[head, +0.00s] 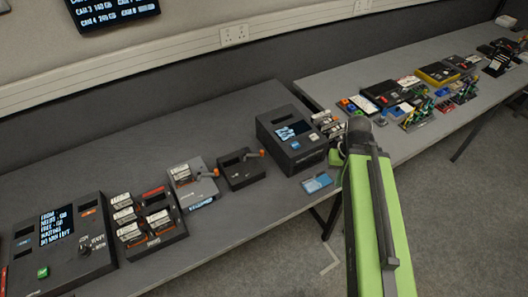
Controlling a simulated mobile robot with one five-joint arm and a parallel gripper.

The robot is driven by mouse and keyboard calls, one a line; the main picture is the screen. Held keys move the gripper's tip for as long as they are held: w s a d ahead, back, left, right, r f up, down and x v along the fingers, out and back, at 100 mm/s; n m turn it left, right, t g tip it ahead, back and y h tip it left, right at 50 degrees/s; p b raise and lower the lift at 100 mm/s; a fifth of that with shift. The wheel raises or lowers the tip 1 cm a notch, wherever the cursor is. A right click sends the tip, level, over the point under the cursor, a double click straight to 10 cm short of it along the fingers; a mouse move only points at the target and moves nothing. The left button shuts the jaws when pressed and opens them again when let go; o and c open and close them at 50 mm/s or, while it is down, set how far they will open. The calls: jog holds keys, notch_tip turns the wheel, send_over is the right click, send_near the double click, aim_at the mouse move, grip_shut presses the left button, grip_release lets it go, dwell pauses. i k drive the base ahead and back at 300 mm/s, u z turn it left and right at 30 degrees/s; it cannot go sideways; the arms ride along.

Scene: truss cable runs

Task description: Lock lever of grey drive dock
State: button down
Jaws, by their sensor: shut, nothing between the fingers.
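The grey drive dock (193,183) stands on the dark table at left of centre in the head view. It is a light grey box with a white-labelled drive (186,173) on its top. Its lock lever (215,172) has an orange end and sits at the dock's right side. The picture is too small to tell the lever's exact position. My green arm rises from the bottom right, well to the right of the dock and apart from it. My gripper's fingers are not visible.
A black dock (240,170) with an orange-ended lever stands just right of the grey one. A rack of several drives (147,222) is to its left. The table behind the docks is clear.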

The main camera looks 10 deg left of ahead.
aim_at(216, 173)
jog(key=z, duration=0.45)
jog(key=k, duration=1.6)
jog(key=u, duration=1.75)
jog(key=i, duration=1.7)
jog(key=u, duration=0.05)
